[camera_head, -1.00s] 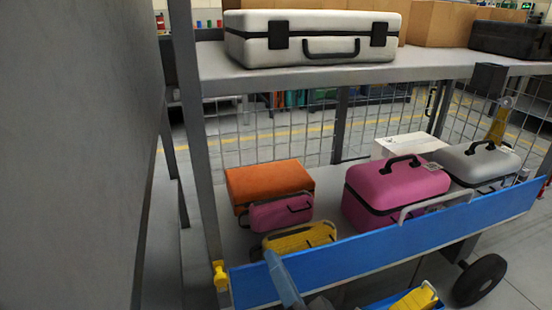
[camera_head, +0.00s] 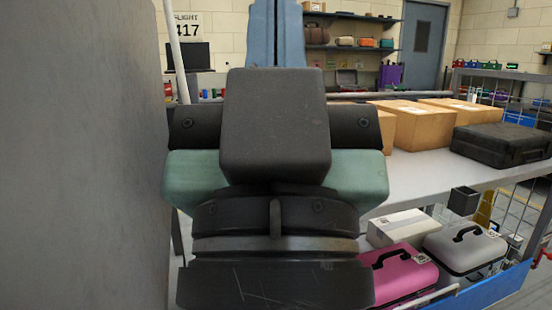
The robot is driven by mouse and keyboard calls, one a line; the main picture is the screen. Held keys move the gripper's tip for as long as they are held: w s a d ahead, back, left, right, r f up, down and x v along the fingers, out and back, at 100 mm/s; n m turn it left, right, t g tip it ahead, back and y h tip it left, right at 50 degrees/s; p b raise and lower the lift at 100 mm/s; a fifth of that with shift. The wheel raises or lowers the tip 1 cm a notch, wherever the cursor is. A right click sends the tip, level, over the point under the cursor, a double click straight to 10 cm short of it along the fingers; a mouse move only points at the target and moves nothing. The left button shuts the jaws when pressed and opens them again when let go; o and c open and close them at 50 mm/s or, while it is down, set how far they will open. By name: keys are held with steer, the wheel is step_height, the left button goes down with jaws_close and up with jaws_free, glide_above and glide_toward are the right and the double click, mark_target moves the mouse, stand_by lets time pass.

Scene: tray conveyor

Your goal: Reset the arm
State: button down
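My own arm fills the middle of the view, very close to the camera. A dark grey block with green sides and ringed dark sections stands upright, and a blue-grey part rises above it to the top edge. I cannot make out my gripper's fingertips, and I see nothing held. The arm hides much of the shelf behind it.
Cardboard boxes (camera_head: 418,128) and a black case (camera_head: 497,144) stand on the upper shelf (camera_head: 405,181) at right. Below are a white box (camera_head: 403,228), a pink case (camera_head: 398,276) and a silver case (camera_head: 464,248). A grey panel (camera_head: 78,160) closes off the left.

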step_height(320, 180, up, 26)
steer(key=p, duration=2.3)
steer(key=shift+p, duration=0.35)
steer(key=c, duration=1.5)
jaws_free()
steer(key=shift+c, duration=0.2)
